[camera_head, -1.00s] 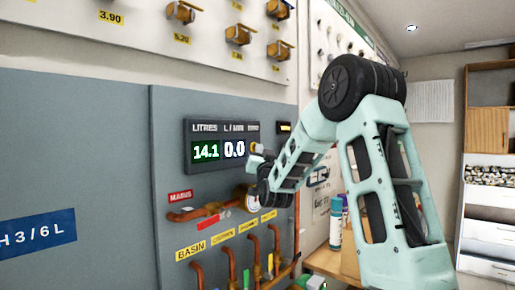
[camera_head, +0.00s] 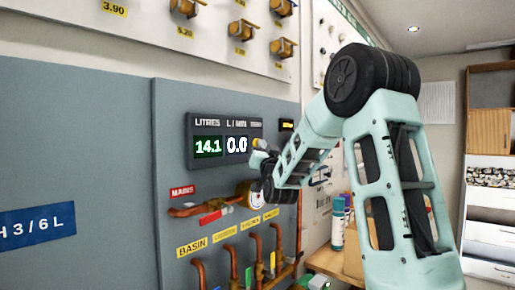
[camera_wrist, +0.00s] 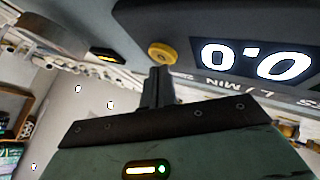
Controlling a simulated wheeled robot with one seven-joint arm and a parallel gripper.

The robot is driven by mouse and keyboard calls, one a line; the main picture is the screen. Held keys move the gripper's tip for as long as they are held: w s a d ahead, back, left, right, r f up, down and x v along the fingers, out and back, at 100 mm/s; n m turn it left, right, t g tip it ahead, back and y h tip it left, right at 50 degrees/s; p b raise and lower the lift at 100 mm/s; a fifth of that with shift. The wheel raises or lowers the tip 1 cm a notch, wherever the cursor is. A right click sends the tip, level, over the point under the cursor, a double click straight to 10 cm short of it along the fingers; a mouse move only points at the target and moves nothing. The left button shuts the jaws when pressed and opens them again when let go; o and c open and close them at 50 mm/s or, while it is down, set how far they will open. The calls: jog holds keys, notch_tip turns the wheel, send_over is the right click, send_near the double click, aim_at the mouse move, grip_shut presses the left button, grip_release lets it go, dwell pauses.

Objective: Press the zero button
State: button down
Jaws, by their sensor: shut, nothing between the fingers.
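A dark meter panel (camera_head: 214,166) on the grey board reads 14.1 under LITRES and 0.0 under L / MIN, with a third label at its right end. A round yellow button (camera_wrist: 162,53) sits beside the 0.0 readout in the wrist view; in the head view the button is mostly hidden behind my gripper. My gripper (camera_wrist: 157,72) is shut and empty. Its fingertips point at the button and lie just below it in the wrist view. I cannot tell whether they touch it. In the head view my gripper (camera_head: 258,152) is at the panel's lower right corner.
Copper pipes with a round gauge (camera_head: 256,197) and a red MAINS tag (camera_head: 182,191) are below the panel. Brass valves (camera_head: 283,47) hang on the board above. Spray cans (camera_head: 338,222) stand on a wooden bench to the right, near my arm.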

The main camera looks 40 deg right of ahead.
jog(key=shift+s+d+f+b, duration=0.1)
jog(key=shift+s+d+b, duration=0.3)
jog(key=shift+s, duration=0.85)
jog(key=shift+s+d+f+b, duration=0.1)
jog(key=shift+s+b, duration=0.6)
jog(key=shift+s, duration=0.55)
